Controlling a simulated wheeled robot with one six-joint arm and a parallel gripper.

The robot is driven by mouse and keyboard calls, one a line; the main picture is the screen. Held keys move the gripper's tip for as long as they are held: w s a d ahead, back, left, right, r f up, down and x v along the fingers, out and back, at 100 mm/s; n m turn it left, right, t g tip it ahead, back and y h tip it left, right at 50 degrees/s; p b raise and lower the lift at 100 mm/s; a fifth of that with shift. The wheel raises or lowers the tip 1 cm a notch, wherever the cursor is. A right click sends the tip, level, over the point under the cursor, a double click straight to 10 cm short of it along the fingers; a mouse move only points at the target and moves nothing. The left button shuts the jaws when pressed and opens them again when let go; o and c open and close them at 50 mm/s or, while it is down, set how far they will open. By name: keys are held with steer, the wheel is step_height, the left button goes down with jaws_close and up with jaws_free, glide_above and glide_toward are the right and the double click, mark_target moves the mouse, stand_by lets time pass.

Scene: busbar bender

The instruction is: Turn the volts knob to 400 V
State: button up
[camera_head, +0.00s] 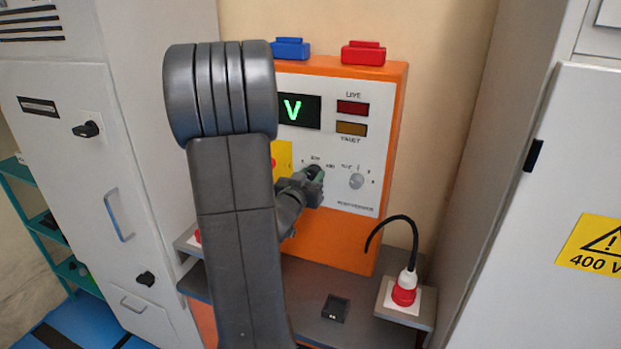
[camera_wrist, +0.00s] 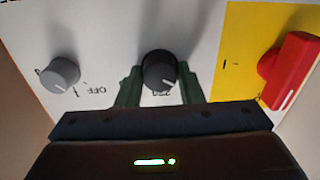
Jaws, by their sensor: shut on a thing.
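The black volts knob (camera_wrist: 158,72) sits on the white panel of the orange bender unit (camera_head: 392,130). In the wrist view my gripper (camera_wrist: 160,85) has its two green fingers on either side of the knob, shut on it. The knob's white pointer line faces the lower edge of the wrist view, where the printed scale is partly hidden. In the head view my gripper (camera_head: 314,188) reaches the panel, and my arm hides much of the unit. The green display (camera_head: 300,110) shows a "V"; any digits are hidden.
A grey knob (camera_wrist: 60,74) with an OFF mark is beside the volts knob. A red switch (camera_wrist: 289,70) sits on a yellow plate (camera_wrist: 238,60). A red plug with a black cable (camera_head: 404,288) stands at the right. Grey cabinets (camera_head: 75,200) flank the unit.

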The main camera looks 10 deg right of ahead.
steer(key=shift+f, duration=0.1)
steer(key=m+b, duration=0.4)
steer(key=b, duration=0.1)
steer(key=shift+f, duration=0.15)
steer(key=m+b, duration=0.3)
steer(key=b, duration=0.1)
steer(key=shift+m, duration=0.3)
steer(key=m+b, duration=0.3)
steer(key=shift+m, duration=0.3)
steer(key=m+b, duration=0.4)
steer(key=m, duration=0.2)
steer(key=shift+m+b, duration=0.3)
steer(key=m+b, duration=0.3)
steer(key=m, duration=0.3)
